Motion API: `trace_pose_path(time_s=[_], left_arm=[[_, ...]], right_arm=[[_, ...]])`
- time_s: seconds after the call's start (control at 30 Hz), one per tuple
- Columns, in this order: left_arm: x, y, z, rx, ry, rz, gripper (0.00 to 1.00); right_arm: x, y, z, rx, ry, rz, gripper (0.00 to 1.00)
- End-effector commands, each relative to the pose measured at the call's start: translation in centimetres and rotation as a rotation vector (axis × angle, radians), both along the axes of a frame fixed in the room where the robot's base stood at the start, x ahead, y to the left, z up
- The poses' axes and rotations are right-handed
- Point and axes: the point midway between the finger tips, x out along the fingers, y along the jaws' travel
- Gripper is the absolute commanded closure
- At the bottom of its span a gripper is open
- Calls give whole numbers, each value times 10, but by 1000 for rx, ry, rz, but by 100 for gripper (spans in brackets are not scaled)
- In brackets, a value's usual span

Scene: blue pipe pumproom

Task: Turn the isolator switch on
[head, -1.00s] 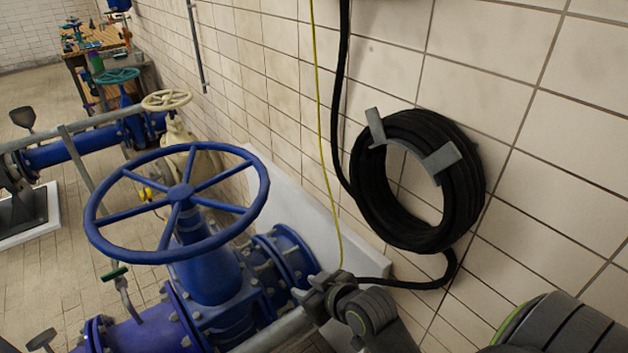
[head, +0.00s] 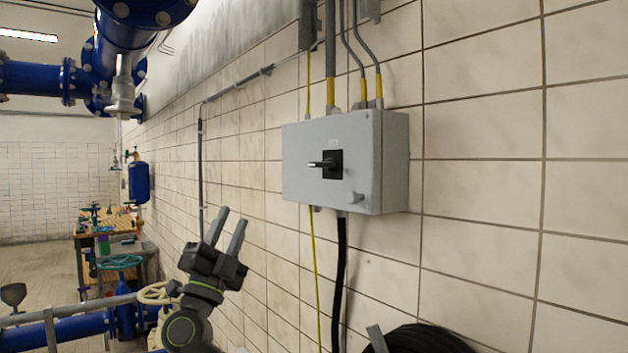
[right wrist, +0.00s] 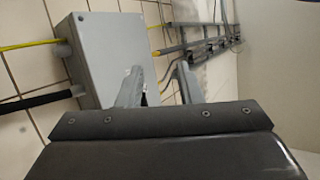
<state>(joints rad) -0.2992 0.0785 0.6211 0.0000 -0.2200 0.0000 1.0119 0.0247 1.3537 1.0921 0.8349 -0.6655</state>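The isolator switch is a grey box (head: 346,160) on the tiled wall, right of centre in the head view. Its black rotary handle (head: 326,164) sits on a dark square plate on the front face and points left, roughly horizontal. My right gripper (head: 227,228) is left of and below the box, apart from it, with its two fingers spread and nothing between them. In the right wrist view the box (right wrist: 103,50) stands behind the left finger of my right gripper (right wrist: 160,85), and the handle cannot be made out. My left gripper is not in view.
Conduits (head: 368,60) enter the box from above, and a black cable (head: 340,270) hangs below it. A black hose coil (head: 420,340) shows at the bottom. Blue pipes (head: 105,50) run overhead at left. A workbench (head: 105,240) stands far left. The wall around the box is mostly clear.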

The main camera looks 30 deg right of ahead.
Motion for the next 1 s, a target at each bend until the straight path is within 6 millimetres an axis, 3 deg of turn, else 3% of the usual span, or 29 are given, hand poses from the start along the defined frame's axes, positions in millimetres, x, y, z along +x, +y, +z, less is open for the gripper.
trace_pose_path(time_s=[0.03, 0.1, 0.4, 0.73, 0.87, 1.0], left_arm=[[0, 0, 0, 1, 0, 0, 64], [0, 1, 0, 1, 1, 0, 64], [-1, 1, 0, 2, 1, -1, 64], [-1, 2, 0, 2, 2, -1, 64], [-1, 2, 3, 2, 2, -1, 64], [-2, 2, 9, 2, 3, -1, 64]], right_arm=[[-2, -1, 22, 83, -37, -28, 67], [-6, -5, 43, 203, -69, -75, 67], [-39, 4, 99, 700, -61, -255, 67], [-68, 24, 113, 944, 22, -348, 67], [-68, 14, 114, 955, 25, -352, 67], [-67, -11, 115, 953, 22, -354, 67]])
